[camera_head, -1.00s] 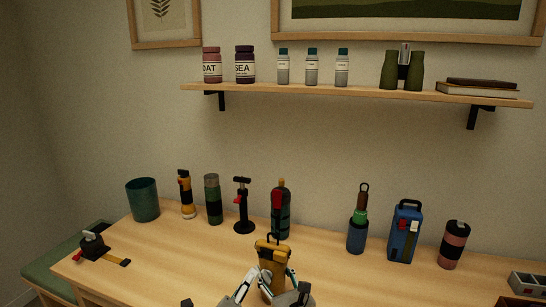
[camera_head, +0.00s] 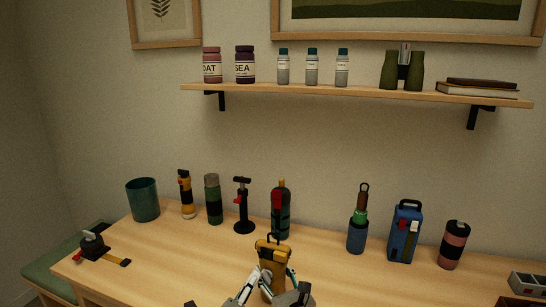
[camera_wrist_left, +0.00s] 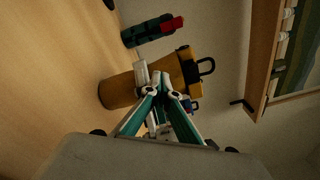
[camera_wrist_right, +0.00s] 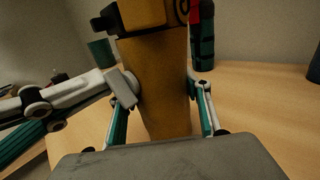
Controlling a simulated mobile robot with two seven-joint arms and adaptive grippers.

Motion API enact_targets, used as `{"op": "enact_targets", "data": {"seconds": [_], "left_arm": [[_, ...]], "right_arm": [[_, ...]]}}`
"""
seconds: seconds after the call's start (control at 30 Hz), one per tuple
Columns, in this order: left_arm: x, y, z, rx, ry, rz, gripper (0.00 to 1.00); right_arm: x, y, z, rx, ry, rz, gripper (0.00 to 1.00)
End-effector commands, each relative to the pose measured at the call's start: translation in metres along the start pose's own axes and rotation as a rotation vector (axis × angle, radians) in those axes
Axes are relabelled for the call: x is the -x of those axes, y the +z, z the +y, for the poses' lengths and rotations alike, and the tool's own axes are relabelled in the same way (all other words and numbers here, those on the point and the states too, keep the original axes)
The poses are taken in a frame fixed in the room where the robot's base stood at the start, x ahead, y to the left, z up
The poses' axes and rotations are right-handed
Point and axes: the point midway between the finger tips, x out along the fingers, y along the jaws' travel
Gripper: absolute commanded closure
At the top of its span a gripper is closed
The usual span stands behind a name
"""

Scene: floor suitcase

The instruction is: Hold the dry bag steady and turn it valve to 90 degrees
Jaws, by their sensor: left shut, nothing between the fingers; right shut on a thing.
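The dry bag (camera_head: 272,250) is yellow-brown with a black top handle and stands upright near the table's front. It fills the middle of the right wrist view (camera_wrist_right: 160,80). A black knob-like part (camera_wrist_right: 105,18), perhaps the valve, sticks out from its upper left side there. My right gripper (camera_wrist_right: 162,108) has its fingers on both sides of the bag's body, shut on it. My left gripper (camera_head: 262,275) is shut and empty, its tips close against the bag's left side below the knob; in the left wrist view its tips (camera_wrist_left: 158,80) overlap the bag. Contact is unclear.
Behind the bag stand a dark bottle with a red part (camera_head: 281,210), a black pump-like stand (camera_head: 243,212) and a green flask (camera_head: 213,200). A blue bag (camera_head: 404,232) and a pink-black can (camera_head: 454,245) stand right. The table left of the bag is mostly clear.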

Motion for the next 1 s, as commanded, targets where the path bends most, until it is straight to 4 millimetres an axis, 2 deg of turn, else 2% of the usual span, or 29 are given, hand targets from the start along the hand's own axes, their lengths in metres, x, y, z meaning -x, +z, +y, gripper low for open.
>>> {"op": "enact_targets", "data": {"seconds": [1.0], "left_arm": [[0.0, -0.002, -0.019, 0.006, -0.012, 0.004, 1.0]], "right_arm": [[0.0, -0.002, 0.003, 0.003, 0.003, 0.003, 0.82]]}}
